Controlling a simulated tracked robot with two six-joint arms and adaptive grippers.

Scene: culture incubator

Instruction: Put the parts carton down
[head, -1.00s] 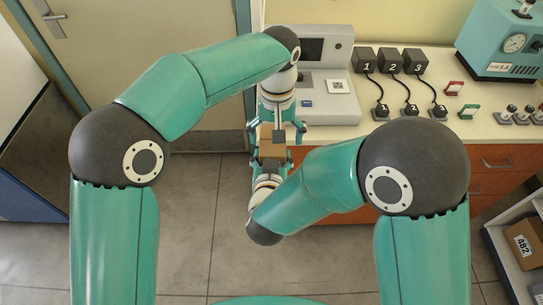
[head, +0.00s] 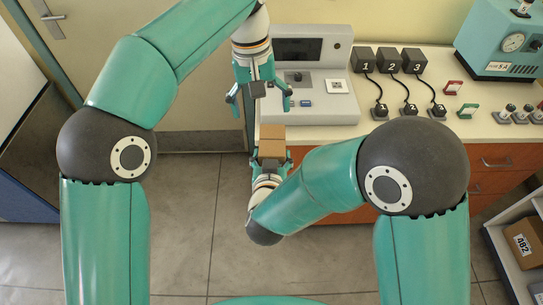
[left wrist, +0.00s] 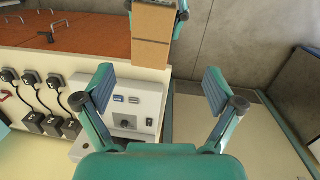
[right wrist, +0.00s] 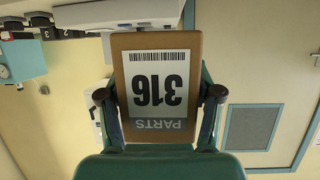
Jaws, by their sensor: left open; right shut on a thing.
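The parts carton (head: 272,147) is a small brown box in front of the counter's left end. My right gripper (head: 271,163) is shut on it and holds it up above the floor. In the right wrist view the carton (right wrist: 190,60) fills the space between the fingers and shows a white label reading 316 and PARTS, upside down. My left gripper (head: 260,100) is open and empty, above and beyond the carton, in front of the grey device. In the left wrist view its fingers are spread and the carton (left wrist: 152,25) is at the top, apart from them.
The grey device (head: 312,100) with a screen stands on the counter (head: 400,135). Black blocks numbered 1 to 3 (head: 389,60) with cables stand to its right. A shelf (head: 495,240) at the lower right holds a carton marked 482 (head: 524,245). The floor (head: 180,220) at left is clear.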

